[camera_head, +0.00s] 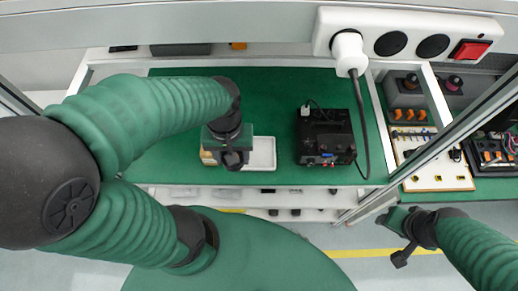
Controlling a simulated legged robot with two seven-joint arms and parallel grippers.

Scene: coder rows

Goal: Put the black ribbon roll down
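My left gripper (235,160) points down over the green work surface (178,150), at the left end of a white tray (264,152). Dark parts show at its tip. I cannot tell whether these are only its fingers or also a black ribbon roll, and no separate roll can be made out. My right gripper (400,256) hangs at the lower right, in front of the bench and over the floor, away from the objects. Its finger opening is unclear.
A black coder machine (325,136) with a cable stands right of the tray. A small tan item (208,157) shows beside my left gripper. A white tool panel (436,158) is at the right. The surface's left part is clear.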

